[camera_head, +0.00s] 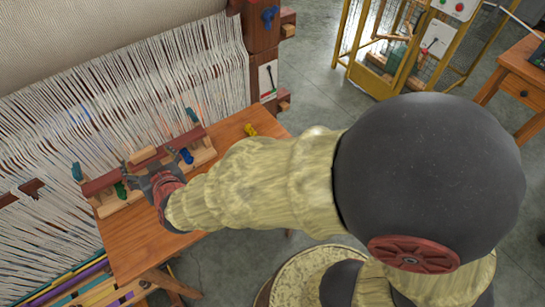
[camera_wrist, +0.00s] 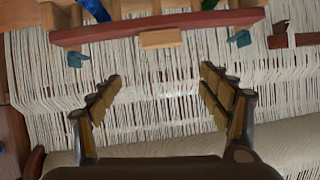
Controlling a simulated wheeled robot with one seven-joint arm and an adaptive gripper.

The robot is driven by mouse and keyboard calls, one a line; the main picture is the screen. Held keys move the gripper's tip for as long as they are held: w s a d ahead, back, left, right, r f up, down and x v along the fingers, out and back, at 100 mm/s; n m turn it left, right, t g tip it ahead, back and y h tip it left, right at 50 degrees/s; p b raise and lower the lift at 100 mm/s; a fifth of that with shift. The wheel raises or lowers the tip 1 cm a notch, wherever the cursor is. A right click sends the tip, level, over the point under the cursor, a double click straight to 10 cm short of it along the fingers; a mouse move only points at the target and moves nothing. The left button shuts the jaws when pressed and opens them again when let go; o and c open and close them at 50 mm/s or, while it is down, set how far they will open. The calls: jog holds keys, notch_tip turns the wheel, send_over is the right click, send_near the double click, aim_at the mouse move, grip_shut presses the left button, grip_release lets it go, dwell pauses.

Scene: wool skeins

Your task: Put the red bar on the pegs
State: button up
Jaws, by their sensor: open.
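The long dark red bar (camera_head: 101,183) lies along a wooden rack (camera_head: 108,208) on the table, beside the loom's threads. A tan block (camera_head: 143,154) sits at its middle; the bar (camera_wrist: 105,36) and block (camera_wrist: 160,39) span the top of the wrist view. Two teal pegs (camera_head: 77,172) (camera_head: 192,115) stand out at the threads near the bar's ends, and also show in the wrist view (camera_wrist: 76,58) (camera_wrist: 240,38). My gripper (camera_head: 150,167) is open over the bar's middle; in the wrist view its fingers (camera_wrist: 160,85) are apart with only threads between them.
A blue piece (camera_head: 187,156) and a green piece (camera_head: 120,190) stand at the rack. A yellow piece (camera_head: 250,130) lies at the table's far end. The loom post (camera_head: 262,50) rises behind the wooden table (camera_head: 150,255). A yellow cage (camera_head: 385,50) stands farther back.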

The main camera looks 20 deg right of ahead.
jog(key=s+d+r+g, duration=0.35)
jog(key=d+r, duration=0.55)
jog(key=d, duration=0.5)
jog(key=s+d+m+g+h, duration=0.2)
jog(key=s+d+g+h, duration=0.1)
jog(key=s+d, duration=1.4)
jog(key=shift+d+m+h, duration=0.3)
jog(key=shift+d+h, duration=0.3)
jog(key=shift+d, duration=0.4)
